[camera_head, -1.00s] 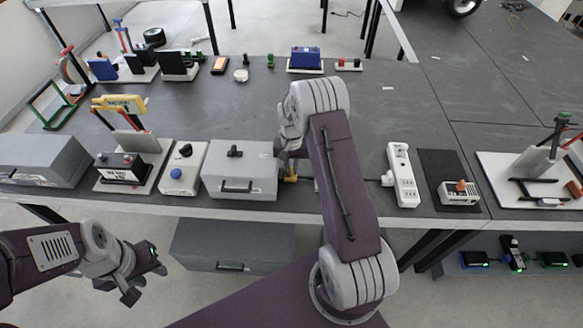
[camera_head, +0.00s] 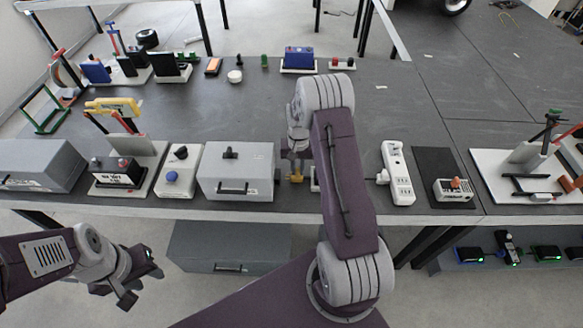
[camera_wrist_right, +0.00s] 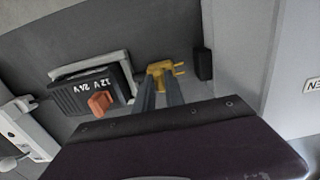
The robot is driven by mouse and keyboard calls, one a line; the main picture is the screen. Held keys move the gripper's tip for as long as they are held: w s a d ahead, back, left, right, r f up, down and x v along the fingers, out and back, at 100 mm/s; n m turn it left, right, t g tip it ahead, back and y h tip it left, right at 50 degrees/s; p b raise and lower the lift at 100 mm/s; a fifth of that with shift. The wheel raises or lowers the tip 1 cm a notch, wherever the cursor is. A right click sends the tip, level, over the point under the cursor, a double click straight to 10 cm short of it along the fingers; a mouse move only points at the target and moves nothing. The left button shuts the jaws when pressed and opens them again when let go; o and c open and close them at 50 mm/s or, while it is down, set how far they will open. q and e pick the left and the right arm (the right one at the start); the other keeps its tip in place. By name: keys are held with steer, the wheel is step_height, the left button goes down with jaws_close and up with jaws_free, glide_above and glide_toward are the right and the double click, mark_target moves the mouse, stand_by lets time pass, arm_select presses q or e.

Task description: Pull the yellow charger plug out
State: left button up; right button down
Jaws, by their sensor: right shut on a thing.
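The yellow plug (camera_wrist_right: 162,73) is between the fingertips of my right gripper (camera_wrist_right: 160,88) in the right wrist view. Its two prongs show bare, pointing right towards a small black block (camera_wrist_right: 203,65) on a grey wall, with a gap between. In the head view the yellow plug (camera_head: 296,178) shows just below my right gripper (camera_head: 297,166), right of the grey case (camera_head: 235,172). A black charger block (camera_wrist_right: 88,95) marked 12V, with an orange part, lies left of the plug in the wrist view. My left gripper (camera_head: 142,280) is open and empty, in front of the table edge.
A white power strip (camera_head: 397,172) and a small white unit with an orange top (camera_head: 454,190) stand right of my right arm. A battery stand (camera_head: 117,172) and a blue-knobbed box (camera_head: 177,172) stand left of the grey case. The table's middle is mostly clear.

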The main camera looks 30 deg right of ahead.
steer(key=c, duration=1.7)
jaws_free()
steer(key=shift+d+r, duration=0.1)
steer(key=o, duration=0.3)
steer(key=shift+s+d, duration=0.15)
steer(key=shift+s, duration=0.05)
steer(key=shift+w+r, duration=0.15)
steer(key=shift+r, duration=0.15)
step_height(320, 180, up, 8)
steer(key=shift+r, duration=0.25)
